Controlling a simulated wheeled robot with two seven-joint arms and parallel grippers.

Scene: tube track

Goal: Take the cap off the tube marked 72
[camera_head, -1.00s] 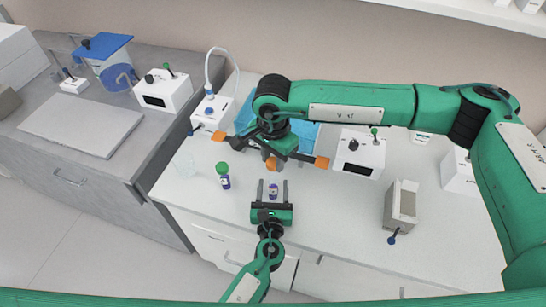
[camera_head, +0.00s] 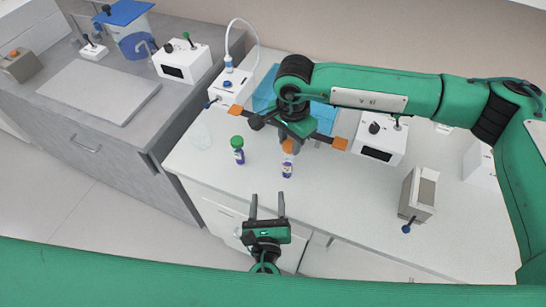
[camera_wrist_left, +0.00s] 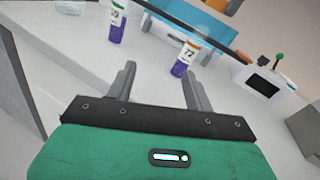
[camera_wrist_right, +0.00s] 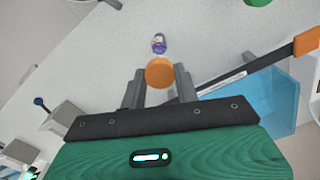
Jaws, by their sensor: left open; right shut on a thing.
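The tube marked 72 (camera_head: 287,170) stands upright on the white bench, purple below with a white label; its number shows in the left wrist view (camera_wrist_left: 183,60). My right gripper (camera_wrist_right: 160,70) is shut on the orange cap (camera_wrist_right: 160,74), which also shows in the head view (camera_head: 288,147). The cap is above the tube and looks apart from it; in the right wrist view the tube (camera_wrist_right: 158,43) shows beyond the cap. My left gripper (camera_head: 268,202) is open and empty, at the near side of the tube and clear of it.
A green-capped tube (camera_head: 238,151) stands to the left of tube 72. A blue tray (camera_head: 265,98) lies behind the right gripper. White devices (camera_head: 380,138) and a grey box (camera_head: 419,193) stand to the right. The bench's front edge is near the left gripper.

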